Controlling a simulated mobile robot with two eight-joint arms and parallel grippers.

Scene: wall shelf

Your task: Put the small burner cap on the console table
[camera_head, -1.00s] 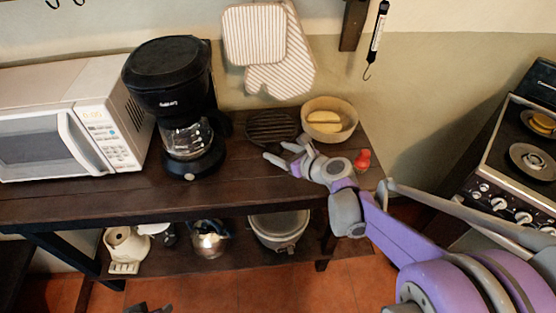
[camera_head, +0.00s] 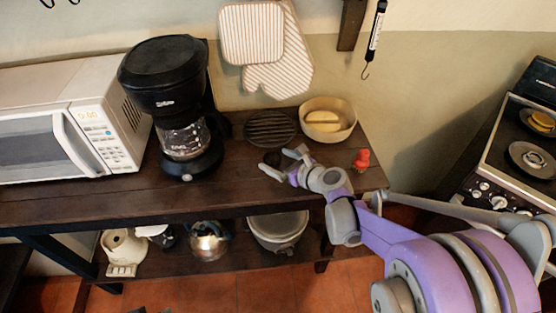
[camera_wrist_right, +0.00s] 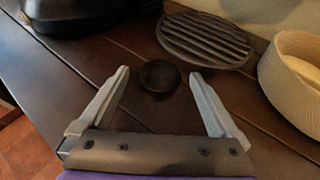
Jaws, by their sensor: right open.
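The small burner cap is a dark round disc (camera_wrist_right: 158,76) lying on the dark wooden console table (camera_head: 225,195). It also shows faintly in the head view (camera_head: 272,158). My right gripper (camera_wrist_right: 160,74) is open and empty, low over the tabletop. The cap lies between its fingertips in the wrist view, with a gap on both sides; I cannot tell whether the fingers reach down beside it. Only a small dark piece at the bottom edge of the head view may be my left gripper (camera_head: 150,309); its fingers cannot be made out.
A ribbed dark grill plate (camera_head: 270,128) lies behind the cap. A beige bowl (camera_head: 346,131) is at the back right, with a red object (camera_head: 362,159) near it. A coffee maker (camera_head: 170,100) and a microwave (camera_head: 75,130) stand left. A stove (camera_head: 510,165) is far right.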

